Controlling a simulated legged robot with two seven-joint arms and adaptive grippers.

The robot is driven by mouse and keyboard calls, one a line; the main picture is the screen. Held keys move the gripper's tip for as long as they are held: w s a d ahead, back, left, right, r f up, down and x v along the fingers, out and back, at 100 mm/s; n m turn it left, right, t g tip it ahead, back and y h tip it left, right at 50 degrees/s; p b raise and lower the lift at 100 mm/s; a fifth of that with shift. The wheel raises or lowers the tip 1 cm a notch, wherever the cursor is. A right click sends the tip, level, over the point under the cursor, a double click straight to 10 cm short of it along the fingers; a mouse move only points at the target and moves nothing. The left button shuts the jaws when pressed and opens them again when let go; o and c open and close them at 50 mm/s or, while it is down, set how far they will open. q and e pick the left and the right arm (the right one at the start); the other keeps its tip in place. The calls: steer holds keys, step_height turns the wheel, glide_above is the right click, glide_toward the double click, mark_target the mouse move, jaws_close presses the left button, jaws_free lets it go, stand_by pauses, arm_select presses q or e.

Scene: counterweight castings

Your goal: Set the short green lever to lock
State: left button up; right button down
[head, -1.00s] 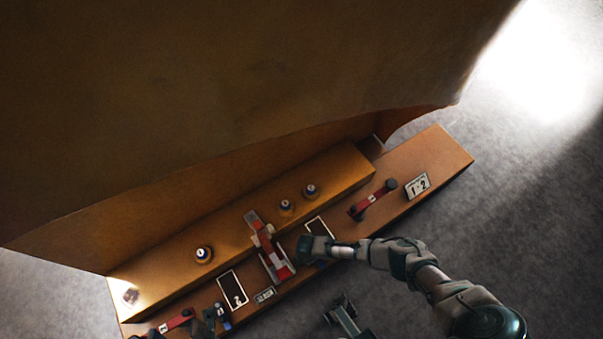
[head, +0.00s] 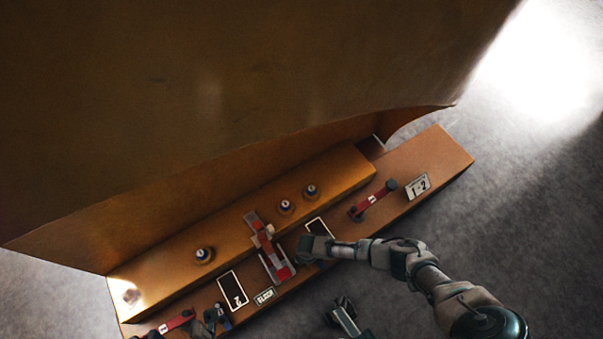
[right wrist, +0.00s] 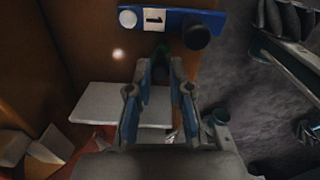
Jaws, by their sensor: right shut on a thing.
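My right gripper (head: 310,249) is at the front of the orange ledge, just right of a red lever (head: 270,251) in a grey bracket. In the right wrist view its two fingers (right wrist: 162,80) come together on a small dark green piece (right wrist: 161,60), probably the short green lever; the fingers hide most of it. In the head view that lever is hidden by the gripper. Its lock mark cannot be made out. My left gripper (head: 344,310) appears to be the dark jaw at the bottom edge, over the floor and off the ledge; its opening is unclear.
A blue bar (right wrist: 170,22) marked 1, with a black knob, lies just beyond the fingertips. Another red lever (head: 372,201) and a 1-2 plate (head: 417,186) are farther right. Round knobs (head: 285,206) stand on the upper step. Grey floor (head: 480,220) is clear.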

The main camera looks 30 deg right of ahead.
steer(key=shift+a+f, duration=0.15)
stand_by(0.4)
steer(key=c, duration=1.3)
jaws_free()
steer(key=shift+c, duration=0.2)
steer(key=shift+o, duration=1.4)
steer(key=shift+f, duration=0.1)
steer(key=shift+s, duration=0.1)
step_height(320, 180, up, 13)
steer(key=shift+s, duration=0.2)
